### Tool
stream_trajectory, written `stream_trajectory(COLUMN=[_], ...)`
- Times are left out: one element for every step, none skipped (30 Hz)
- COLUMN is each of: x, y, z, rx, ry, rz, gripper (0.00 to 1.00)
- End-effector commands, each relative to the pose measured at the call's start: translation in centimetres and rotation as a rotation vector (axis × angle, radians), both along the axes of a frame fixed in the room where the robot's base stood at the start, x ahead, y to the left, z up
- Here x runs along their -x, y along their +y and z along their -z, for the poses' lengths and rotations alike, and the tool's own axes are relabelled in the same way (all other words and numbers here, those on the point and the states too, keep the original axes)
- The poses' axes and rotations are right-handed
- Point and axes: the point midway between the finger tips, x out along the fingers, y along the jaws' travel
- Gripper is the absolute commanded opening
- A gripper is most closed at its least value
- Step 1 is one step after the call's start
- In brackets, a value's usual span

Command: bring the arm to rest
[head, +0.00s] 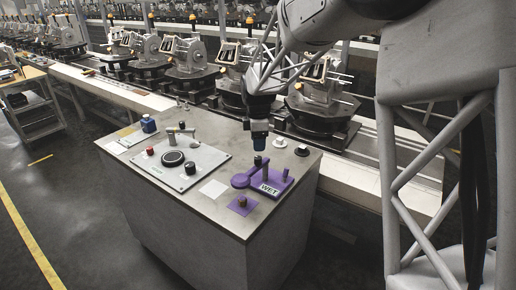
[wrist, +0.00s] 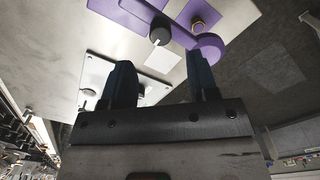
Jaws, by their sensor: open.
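My gripper (head: 259,146) points down over the purple fixture plate (head: 283,182) on the grey cabinet top (head: 215,215). In the wrist view its two dark fingers (wrist: 163,82) stand apart with nothing between them. The plate carries a label reading "WET", upright pegs and a purple round-ended piece (head: 240,181). That piece also shows in the wrist view (wrist: 208,48), right of a black knob (wrist: 160,34). The fingertips look close above the plate in the head view; I cannot tell the exact gap.
A light panel (head: 205,165) with a large black knob, a red button and a handle lies left on the cabinet. Behind runs a conveyor with several metal housings (head: 190,55). Open floor lies left.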

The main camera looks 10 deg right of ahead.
Motion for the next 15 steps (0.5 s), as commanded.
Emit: stream_trajectory(x=[0.00,0.01,0.02,0.02,0.02,0.03,0.02,0.02,0.02,0.02,0.02,0.02,0.03,0.06,0.14], y=[0.00,0.00,0.00,0.00,0.00,0.00,0.00,0.00,0.00,0.00,0.00,0.00,0.00,-0.01,-0.03], z=[-0.27,-0.37,-0.46,-0.50,-0.53,-0.53,-0.53,-0.53,-0.52,-0.52,-0.52,-0.51,-0.52,-0.54,-0.60], rx=[0.000,0.000,0.000,0.000,0.000,0.000,0.000,0.000,0.000,0.000,0.000,0.000,0.000,0.000,0.000], ry=[0.000,0.000,0.000,0.001,0.001,0.001,0.001,0.001,0.001,0.001,0.001,0.001,0.001,0.000,0.000], rz=[0.000,0.000,0.000,0.000,0.000,0.000,0.000,0.000,0.000,0.000,0.000,0.000,0.000,0.001,0.004], gripper=[0.54,0.54,0.54,0.54,0.54,0.54,0.54,0.54,0.54,0.54,0.54,0.54,0.54,0.54,0.54])
